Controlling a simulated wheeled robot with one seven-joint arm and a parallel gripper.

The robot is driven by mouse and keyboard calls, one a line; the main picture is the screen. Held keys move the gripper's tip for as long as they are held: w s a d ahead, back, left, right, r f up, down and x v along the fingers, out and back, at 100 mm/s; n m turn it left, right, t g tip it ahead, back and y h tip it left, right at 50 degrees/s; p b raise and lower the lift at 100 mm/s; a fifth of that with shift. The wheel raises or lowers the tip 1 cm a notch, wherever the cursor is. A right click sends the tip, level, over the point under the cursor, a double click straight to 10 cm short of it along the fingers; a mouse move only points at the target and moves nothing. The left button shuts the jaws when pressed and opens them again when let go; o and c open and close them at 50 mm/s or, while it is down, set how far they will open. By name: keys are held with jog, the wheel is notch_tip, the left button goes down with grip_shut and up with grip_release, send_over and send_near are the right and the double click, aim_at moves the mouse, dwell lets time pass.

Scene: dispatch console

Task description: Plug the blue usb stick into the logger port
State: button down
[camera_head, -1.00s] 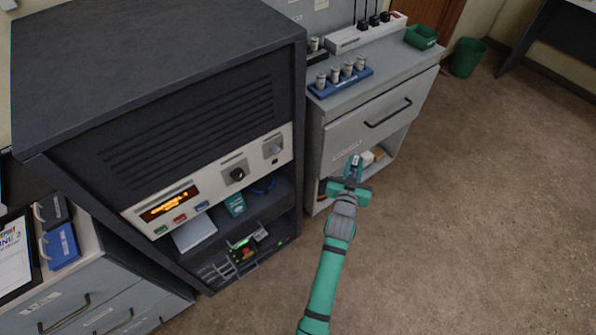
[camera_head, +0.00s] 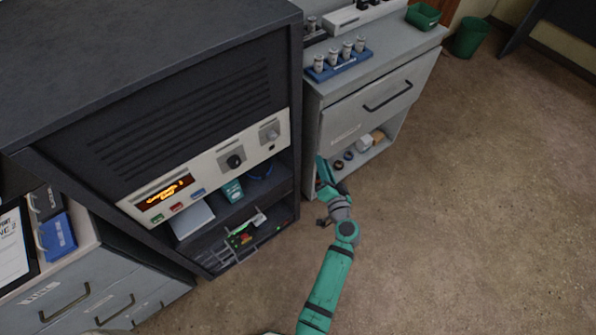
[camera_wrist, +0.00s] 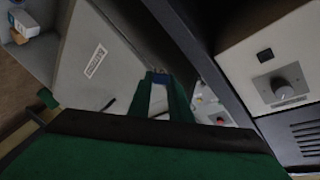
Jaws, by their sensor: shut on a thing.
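My gripper (camera_wrist: 161,82) is shut on a small blue piece, the blue usb stick (camera_wrist: 160,78), at its fingertips in the wrist view. Most of the stick is hidden by the fingers. In the head view my gripper (camera_head: 322,172) is in front of the grey cabinet, right of the console, and the stick cannot be made out. A small dark square socket, seemingly the logger port (camera_wrist: 264,55), is on the pale panel beside a knob in the wrist view. It also shows below the right knob in the head view (camera_head: 271,147). The gripper is apart from it.
The dark console (camera_head: 160,90) has an open shelf bay below its panel. The grey cabinet (camera_head: 365,105) carries a blue rack (camera_head: 340,68) and a green tray (camera_head: 423,16), with small items on its low shelf.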

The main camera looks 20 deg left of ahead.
jog(key=s+a+r+m+g+y, duration=0.2)
jog(key=s+a+r+g+y, duration=0.4)
jog(key=s+r+y, duration=0.3)
jog(key=shift+h, duration=0.7)
jog(key=shift+f+x, duration=0.1)
jog(key=shift+x, duration=1.2)
jog(key=shift+f+x, duration=0.15)
jog(key=shift+x, duration=1.15)
jog(key=shift+w+a, duration=0.7)
dwell(0.4)
jog(key=c, duration=1.5)
grip_release()
jog(key=shift+c, duration=0.2)
jog(key=v, duration=1)
jog(key=shift+s+d, duration=0.25)
jog(key=shift+d, duration=0.05)
